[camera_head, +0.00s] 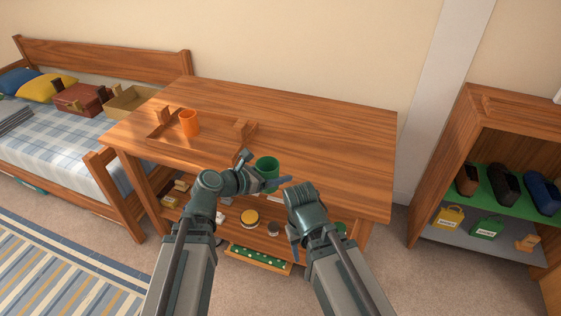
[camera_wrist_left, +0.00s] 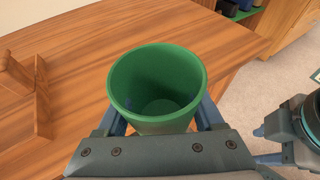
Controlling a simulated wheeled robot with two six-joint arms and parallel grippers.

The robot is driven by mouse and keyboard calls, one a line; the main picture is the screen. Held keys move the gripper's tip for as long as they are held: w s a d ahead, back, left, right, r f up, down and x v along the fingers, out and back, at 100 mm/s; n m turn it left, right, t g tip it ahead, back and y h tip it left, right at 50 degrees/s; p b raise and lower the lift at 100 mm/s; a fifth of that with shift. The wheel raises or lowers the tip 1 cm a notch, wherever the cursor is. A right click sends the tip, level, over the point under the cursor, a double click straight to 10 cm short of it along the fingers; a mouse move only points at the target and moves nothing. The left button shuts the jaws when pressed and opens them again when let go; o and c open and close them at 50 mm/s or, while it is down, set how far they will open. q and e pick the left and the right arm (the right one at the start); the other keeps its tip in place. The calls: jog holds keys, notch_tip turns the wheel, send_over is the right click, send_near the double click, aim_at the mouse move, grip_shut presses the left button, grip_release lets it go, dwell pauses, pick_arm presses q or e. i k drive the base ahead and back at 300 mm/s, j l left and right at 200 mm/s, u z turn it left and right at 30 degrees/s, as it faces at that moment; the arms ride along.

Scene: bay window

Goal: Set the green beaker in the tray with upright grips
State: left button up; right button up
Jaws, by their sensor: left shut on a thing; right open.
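The green beaker (camera_head: 267,168) is upright at the table's front edge in the head view. It also shows in the left wrist view (camera_wrist_left: 158,85), open mouth up and empty. My left gripper (camera_head: 265,181) is shut on it, with a blue finger on each side. I cannot tell how far it is above the table top. The wooden tray (camera_head: 212,137), with an upright grip at each end, lies on the table to the left of and behind the beaker. An orange cup (camera_head: 189,123) stands in its left part. My right gripper (camera_head: 293,243) is open and empty, low before the table.
The wooden table (camera_head: 330,140) is clear to the right of the tray. A shelf under it holds several small items, partly hidden by my arms.

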aim_at(217, 138)
jog(key=i+j, duration=0.2)
jog(key=j, duration=0.2)
jog(key=i+j, duration=0.2)
jog(key=j, duration=0.2)
jog(key=i+j, duration=0.2)
jog(key=j, duration=0.2)
